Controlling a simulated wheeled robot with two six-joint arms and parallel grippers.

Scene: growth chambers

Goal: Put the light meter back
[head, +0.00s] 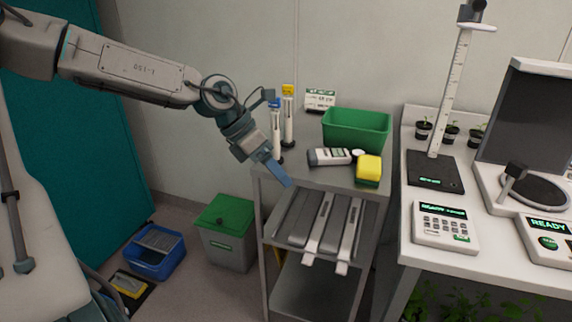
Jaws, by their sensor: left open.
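A handheld meter with a dark grey and white body (331,156) and a round white disc at its right end lies on the top of the grey cart (300,170); it looks like the light meter. My left gripper (276,174) is open, with blue fingers pointing down, at the cart's left front edge. It is to the left of the meter and apart from it. Nothing shows between its fingers. My right gripper is not in view.
On the cart top stand a blue-capped tube (276,130), a yellow-capped tube (288,118), a green bin (356,130), a small card (320,98) and a yellow-green sponge (368,170). A white bench (470,265) with instruments stands right. A green-lidded bin (226,225) is on the floor.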

